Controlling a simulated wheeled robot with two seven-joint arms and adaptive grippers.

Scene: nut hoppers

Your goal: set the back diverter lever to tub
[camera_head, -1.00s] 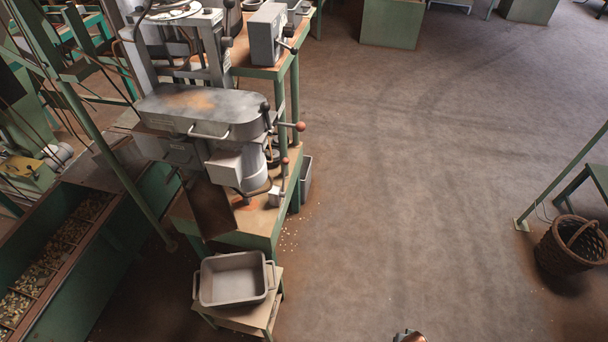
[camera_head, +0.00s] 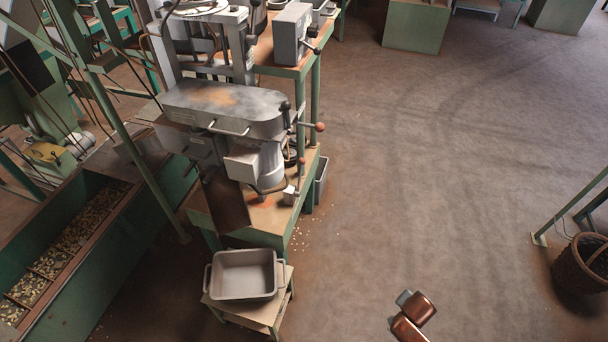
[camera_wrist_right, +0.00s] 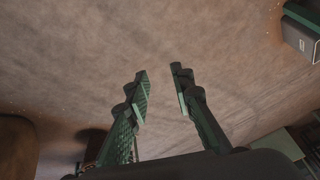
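A grey hopper machine (camera_head: 225,108) stands on a green-legged bench in the head view, with a brown chute (camera_head: 228,205) above a grey tub (camera_head: 245,275). A lever with an orange knob (camera_head: 320,126) sticks out from its right side. A small block with a thin red-knobbed lever (camera_head: 290,195) sits below. Farther back, a grey box (camera_head: 293,32) carries a dark-knobbed lever. I cannot tell which is the back diverter lever or how it is set. My right gripper (camera_wrist_right: 160,82) is open and empty over bare floor in the right wrist view. My left gripper is out of view.
A long green trough (camera_head: 75,245) with nuts lies at the left. The tub stands on a low stool (camera_head: 245,313). A wicker basket (camera_head: 582,265) is at the right. Green cabinets (camera_head: 416,25) stand at the back. The floor (camera_head: 420,170) between is clear.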

